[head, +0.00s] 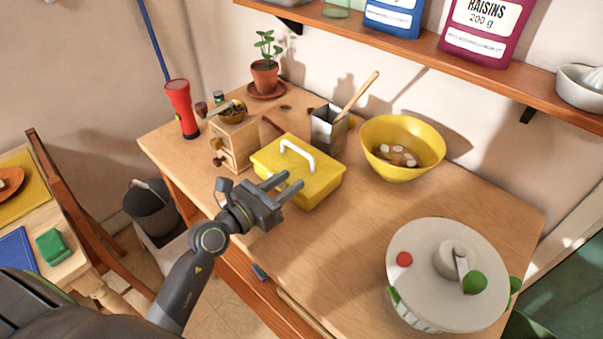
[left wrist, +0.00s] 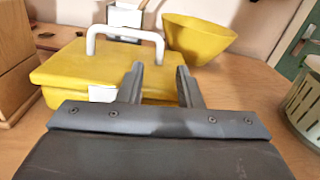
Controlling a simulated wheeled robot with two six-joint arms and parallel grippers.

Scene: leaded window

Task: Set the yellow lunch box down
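The yellow lunch box (head: 318,187) with a white handle (head: 298,153) sits upright on the wooden table (head: 350,245), between the coffee grinder and the yellow bowl. In the left wrist view the lunch box (left wrist: 70,72) is just ahead, its handle (left wrist: 125,35) standing up. My left gripper (head: 283,184) is open and empty at the box's near side, its fingers pointing towards it. The fingers (left wrist: 160,82) show apart in the left wrist view, with nothing between them and the handle beyond. I cannot tell whether they touch the box. My right gripper is out of view.
A wooden coffee grinder (head: 235,145) stands left of the box. Behind are a metal tin with a spoon (head: 328,133) and a yellow bowl (head: 400,165). A lidded colander-like pot (head: 430,262) stands front right. The table's middle front is clear.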

